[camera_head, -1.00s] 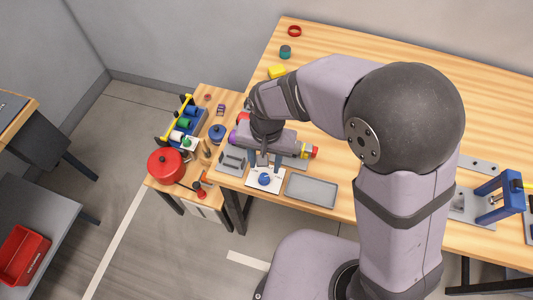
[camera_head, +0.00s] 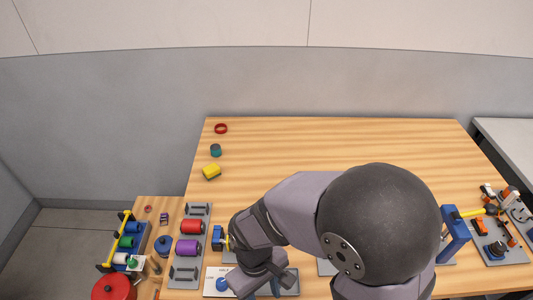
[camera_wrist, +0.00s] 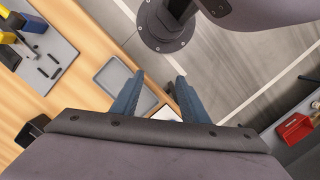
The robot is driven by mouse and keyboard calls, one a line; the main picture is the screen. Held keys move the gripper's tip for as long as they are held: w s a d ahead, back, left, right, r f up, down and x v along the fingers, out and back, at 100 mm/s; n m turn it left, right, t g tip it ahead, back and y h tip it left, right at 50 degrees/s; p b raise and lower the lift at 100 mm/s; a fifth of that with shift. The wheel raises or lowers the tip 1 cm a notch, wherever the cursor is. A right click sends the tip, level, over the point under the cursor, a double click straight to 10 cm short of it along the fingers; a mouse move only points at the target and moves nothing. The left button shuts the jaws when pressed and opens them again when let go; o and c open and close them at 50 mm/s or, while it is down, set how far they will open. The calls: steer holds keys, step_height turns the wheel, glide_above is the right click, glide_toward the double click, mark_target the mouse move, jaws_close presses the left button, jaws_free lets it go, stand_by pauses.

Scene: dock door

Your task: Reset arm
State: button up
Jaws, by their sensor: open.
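My gripper (camera_wrist: 157,88) shows in the wrist view with its two blue fingers apart and nothing held between them. In the head view my arm bends down toward the table's front edge, and the fingertips are cut off or hidden there. A white plate (camera_head: 208,289) with a blue knob (camera_head: 222,284) lies just left of my wrist in the head view. In the wrist view, part of a white plate shows behind the fingers, mostly hidden by them.
A grey tray (camera_wrist: 113,81) lies on the wooden table (camera_head: 330,150). Red (camera_head: 191,227) and purple (camera_head: 187,248) cylinders stand left of my arm. The table's back middle is clear.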

steer(key=w+d+r+m, duration=0.1)
steer(key=d+m, duration=0.1)
steer(key=d, duration=0.3)
steer(key=w+d+r+m+t, duration=0.1)
steer(key=d+r+m, duration=0.1)
steer(key=d, duration=0.3)
steer(key=w+d+r+m+y, duration=0.1)
steer(key=d+r+m, duration=0.1)
steer(key=d, duration=0.3)
steer(key=shift+w+d+m+t, duration=0.2)
steer(key=shift+w+m+t, duration=0.1)
steer(key=shift+m, duration=0.6)
stand_by(1.4)
